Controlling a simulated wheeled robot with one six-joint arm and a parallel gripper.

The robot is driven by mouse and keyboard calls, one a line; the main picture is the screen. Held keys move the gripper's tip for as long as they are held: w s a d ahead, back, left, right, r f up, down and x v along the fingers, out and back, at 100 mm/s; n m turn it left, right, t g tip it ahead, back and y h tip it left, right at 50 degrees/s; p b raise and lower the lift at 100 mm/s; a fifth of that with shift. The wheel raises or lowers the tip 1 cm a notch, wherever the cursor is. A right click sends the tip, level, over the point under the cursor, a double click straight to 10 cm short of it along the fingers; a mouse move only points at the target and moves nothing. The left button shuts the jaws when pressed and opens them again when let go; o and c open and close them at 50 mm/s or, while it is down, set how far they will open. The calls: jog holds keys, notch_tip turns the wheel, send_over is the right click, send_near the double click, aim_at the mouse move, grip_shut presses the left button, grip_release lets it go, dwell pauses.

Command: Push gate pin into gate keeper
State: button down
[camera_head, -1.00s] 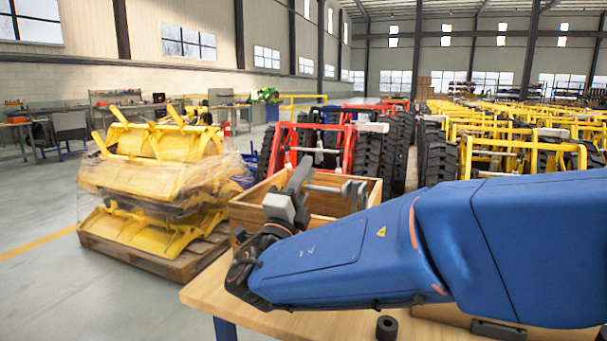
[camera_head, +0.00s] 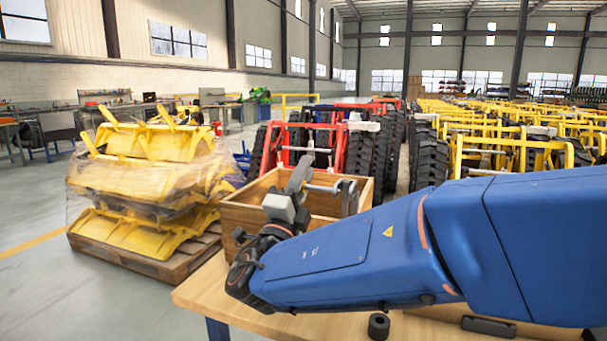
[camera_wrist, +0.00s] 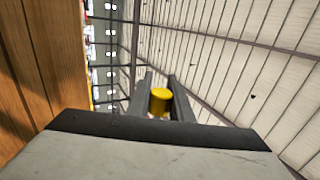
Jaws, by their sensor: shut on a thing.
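My gripper (camera_head: 322,189) is raised in front of the wooden crate in the head view, at the end of my blue arm. In the wrist view its two grey fingers (camera_wrist: 160,88) are shut on a short yellow cylinder, which looks like the gate pin (camera_wrist: 160,101). Most of the pin is hidden from the wrist view. A grey rod shows between the gripper parts in the head view, but I cannot tell whether it is the pin. I cannot make out the gate keeper in either view.
A wrapped pallet of yellow parts (camera_head: 150,180) is left. A red carrier (camera_head: 341,150) and rows of yellow carriers (camera_head: 458,150) stand behind. Floor at left is clear.

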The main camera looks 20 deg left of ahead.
jog(key=d, duration=0.6)
jog(key=shift+s, duration=0.25)
dwell(4.9)
jog(key=c, duration=1.5)
grip_release()
jog(key=shift+d, duration=0.1)
jog(key=v, duration=1.7)
jog(key=shift+s, duration=0.2)
